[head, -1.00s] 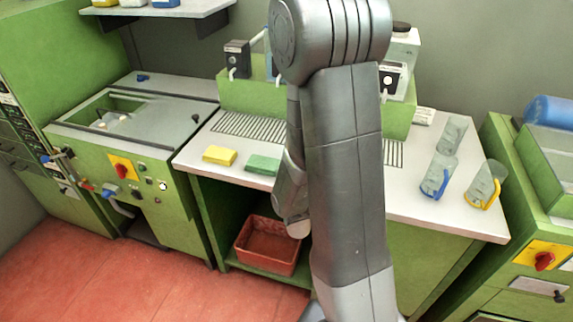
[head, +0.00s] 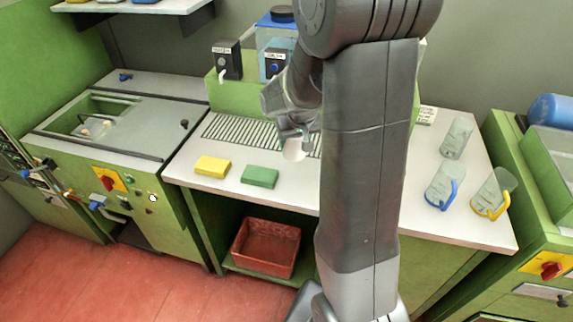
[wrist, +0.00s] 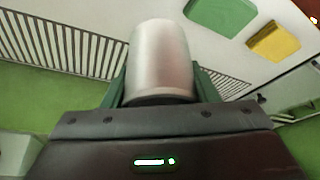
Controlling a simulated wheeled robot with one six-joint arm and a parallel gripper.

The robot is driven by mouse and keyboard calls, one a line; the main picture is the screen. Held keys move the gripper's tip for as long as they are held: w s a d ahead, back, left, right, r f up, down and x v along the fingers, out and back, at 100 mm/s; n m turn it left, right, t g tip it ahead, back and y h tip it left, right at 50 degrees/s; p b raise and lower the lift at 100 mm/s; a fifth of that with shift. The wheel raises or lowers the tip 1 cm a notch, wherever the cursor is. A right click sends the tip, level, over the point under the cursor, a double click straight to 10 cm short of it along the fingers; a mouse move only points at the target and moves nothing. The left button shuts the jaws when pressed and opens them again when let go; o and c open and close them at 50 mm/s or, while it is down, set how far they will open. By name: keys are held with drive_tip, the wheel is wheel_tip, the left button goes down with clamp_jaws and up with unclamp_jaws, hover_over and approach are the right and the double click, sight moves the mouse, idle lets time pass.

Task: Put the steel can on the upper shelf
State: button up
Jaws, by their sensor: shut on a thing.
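The steel can (wrist: 160,60) is pale, smooth metal and sits between the fingers of my gripper (wrist: 160,88) in the wrist view. The gripper is shut on it. In the head view my gripper (head: 296,135) is above the worktop near the slotted drain grille, and only a small pale part of the can (head: 294,151) shows below it. A grey wall shelf (head: 150,7) is at the top left, with the bottoms of several containers on it; its upper part is cut off.
A yellow sponge (head: 212,166) and a green sponge (head: 260,176) lie on the worktop (head: 290,192). Dispensers (head: 227,60) stand behind the grille. A red bin (head: 266,247) sits on the low shelf below. My arm hides the worktop's middle.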

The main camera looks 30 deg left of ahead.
wheel_tip(320, 180, down, 9)
drive_tip(key=shift+f+p, duration=0.1)
drive_tip(key=shift+p, duration=0.3)
drive_tip(key=shift+f, duration=0.1)
drive_tip(key=o, duration=1)
